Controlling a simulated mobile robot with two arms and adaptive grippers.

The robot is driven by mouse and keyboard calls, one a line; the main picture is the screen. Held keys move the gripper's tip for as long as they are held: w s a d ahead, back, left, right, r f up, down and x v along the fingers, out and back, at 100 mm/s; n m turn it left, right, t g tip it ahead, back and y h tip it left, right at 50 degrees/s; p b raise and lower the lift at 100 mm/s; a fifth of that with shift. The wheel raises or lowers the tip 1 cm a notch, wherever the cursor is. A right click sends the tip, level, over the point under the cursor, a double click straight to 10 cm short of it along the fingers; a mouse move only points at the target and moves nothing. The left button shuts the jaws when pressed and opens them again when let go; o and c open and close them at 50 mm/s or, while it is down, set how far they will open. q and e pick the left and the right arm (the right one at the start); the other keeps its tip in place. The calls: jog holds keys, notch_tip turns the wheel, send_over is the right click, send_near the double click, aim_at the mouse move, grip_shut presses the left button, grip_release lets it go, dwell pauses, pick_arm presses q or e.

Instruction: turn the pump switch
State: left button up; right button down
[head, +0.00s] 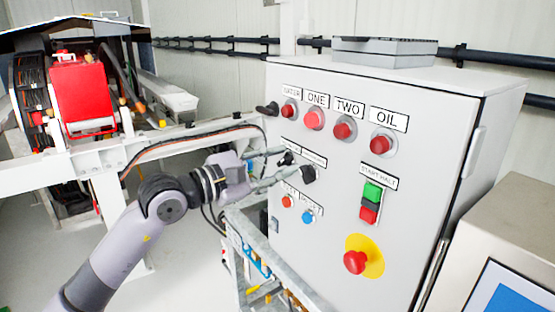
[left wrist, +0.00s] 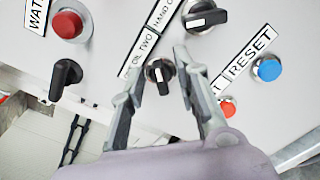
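A black rotary switch (left wrist: 159,72) sits on the grey cabinet front beside a label that seems to read "OIL TWO". My left gripper (left wrist: 155,75) is open, with one finger on each side of this switch. I cannot tell whether the fingers touch it. In the head view, my left gripper (head: 288,162) reaches the cabinet from the left, and the switch (head: 286,159) shows between its fingertips. A second black switch (head: 308,174) sits lower right of it; it also shows in the left wrist view (left wrist: 205,16). My right gripper is not in view.
The cabinet (head: 330,240) carries several red buttons on top, a green and red start/halt pair (head: 371,202) and a red emergency button (head: 355,262). A black side handle (left wrist: 66,76) juts out. Metal framing (head: 255,245) stands below.

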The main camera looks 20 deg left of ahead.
pick_arm(q)
jog(key=shift+c, duration=0.5)
grip_shut()
jog(key=shift+n, duration=0.3)
jog(key=n+b, duration=0.1)
jog(key=n, duration=0.2)
jog(key=shift+b, duration=0.3)
jog(key=n, duration=0.4)
jog(key=shift+w+a, duration=0.1)
jog(key=shift+a, duration=0.05)
jog(key=n+p, duration=0.3)
jog(key=n, duration=0.7)
jog(key=shift+w+a, duration=0.1)
jog(key=shift+a, duration=0.05)
